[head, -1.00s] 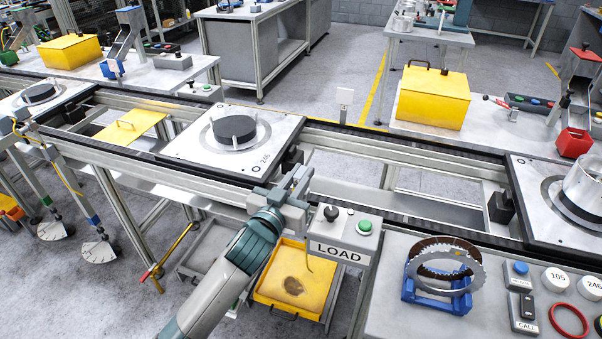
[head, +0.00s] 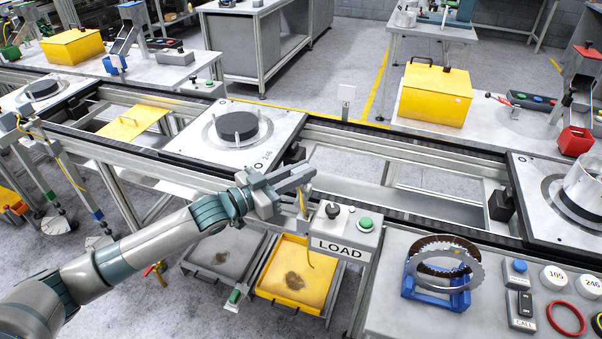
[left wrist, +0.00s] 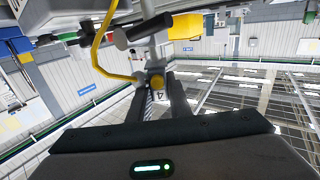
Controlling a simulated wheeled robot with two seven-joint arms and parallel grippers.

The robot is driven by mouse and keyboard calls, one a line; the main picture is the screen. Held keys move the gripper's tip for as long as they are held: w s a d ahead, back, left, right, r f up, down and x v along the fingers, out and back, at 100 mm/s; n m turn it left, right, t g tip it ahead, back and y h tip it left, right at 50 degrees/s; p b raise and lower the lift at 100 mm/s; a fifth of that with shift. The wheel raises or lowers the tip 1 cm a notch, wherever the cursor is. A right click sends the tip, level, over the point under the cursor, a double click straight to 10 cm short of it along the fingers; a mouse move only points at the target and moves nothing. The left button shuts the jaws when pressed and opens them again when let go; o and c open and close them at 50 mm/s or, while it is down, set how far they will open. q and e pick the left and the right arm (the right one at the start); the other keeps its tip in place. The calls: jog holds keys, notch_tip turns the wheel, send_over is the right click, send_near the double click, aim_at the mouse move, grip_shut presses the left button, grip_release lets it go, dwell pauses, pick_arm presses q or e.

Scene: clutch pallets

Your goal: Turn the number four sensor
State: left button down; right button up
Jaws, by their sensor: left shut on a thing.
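In the head view my left gripper (head: 303,178) is at the conveyor's near rail, just above and left of the LOAD box (head: 345,240). There the fingers mostly hide the sensor, and a bit of yellow cable hangs below. My right gripper is not in view.
A pallet with a dark disc (head: 210,150) sits on the conveyor behind the gripper. A yellow tray (head: 290,285) and a grey tray (head: 225,262) are below. The LOAD box with a black knob and green button stands close at right. A blue stand (head: 435,290) holds rings.

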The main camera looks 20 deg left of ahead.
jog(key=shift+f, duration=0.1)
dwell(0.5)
pick_arm(q)
jog(key=c, duration=1.6)
grip_release()
jog(key=shift+c, duration=0.2)
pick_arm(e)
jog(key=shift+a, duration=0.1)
pick_arm(q)
jog(key=shift+s+a, duration=0.1)
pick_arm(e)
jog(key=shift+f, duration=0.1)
